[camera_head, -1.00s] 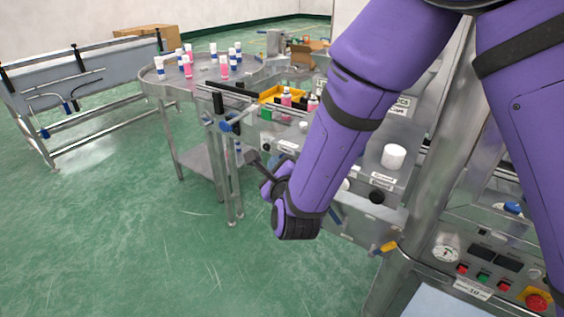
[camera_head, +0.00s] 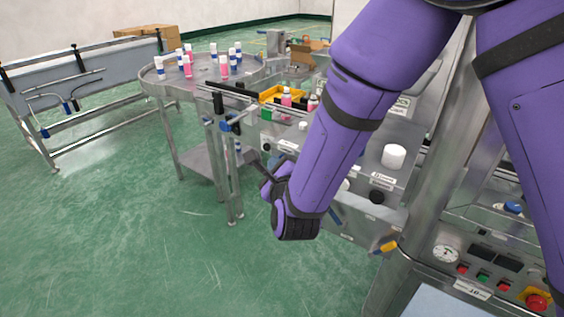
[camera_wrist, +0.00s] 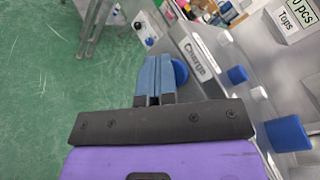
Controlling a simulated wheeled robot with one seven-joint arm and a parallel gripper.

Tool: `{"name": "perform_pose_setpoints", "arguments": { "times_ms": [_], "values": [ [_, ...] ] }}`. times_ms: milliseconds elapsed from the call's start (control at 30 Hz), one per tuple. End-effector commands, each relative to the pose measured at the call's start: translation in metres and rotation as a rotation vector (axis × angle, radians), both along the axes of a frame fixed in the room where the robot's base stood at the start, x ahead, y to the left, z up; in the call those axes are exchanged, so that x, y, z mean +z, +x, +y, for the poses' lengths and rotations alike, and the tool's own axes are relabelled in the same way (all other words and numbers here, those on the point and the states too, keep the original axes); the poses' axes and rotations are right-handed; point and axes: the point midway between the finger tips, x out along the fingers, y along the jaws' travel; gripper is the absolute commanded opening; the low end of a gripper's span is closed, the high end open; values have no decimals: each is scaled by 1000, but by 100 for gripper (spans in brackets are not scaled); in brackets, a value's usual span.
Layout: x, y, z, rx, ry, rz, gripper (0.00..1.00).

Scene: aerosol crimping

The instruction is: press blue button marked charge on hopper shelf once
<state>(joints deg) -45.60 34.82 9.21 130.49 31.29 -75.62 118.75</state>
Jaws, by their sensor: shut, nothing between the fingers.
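In the wrist view a round blue button (camera_wrist: 180,72) sits on the grey hopper shelf panel beside a white label reading "Charge" (camera_wrist: 195,60). My gripper (camera_wrist: 158,60) is shut and empty, its two blue-grey fingers together. The fingertips are just left of the button, and the right finger partly overlaps its edge. I cannot tell whether they touch. In the head view my gripper (camera_head: 264,168) is a small dark shape beside the shelf front, and my arm hides the blue button there.
Two more blue pieces, a smaller one (camera_wrist: 237,75) and a larger one (camera_wrist: 287,134), stand right of the fingers. A round table (camera_head: 205,82) with several bottles and a yellow bin (camera_head: 268,94) lie beyond. Green floor (camera_head: 130,240) is open to the left.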

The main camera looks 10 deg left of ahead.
Motion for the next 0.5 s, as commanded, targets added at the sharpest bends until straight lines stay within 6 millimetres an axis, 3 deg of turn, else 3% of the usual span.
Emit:
{"name": "perform_pose_setpoints", "arguments": {
  "times_ms": [500],
  "values": [
    [0,-16,6,-1,0,1,0]
  ]
}}
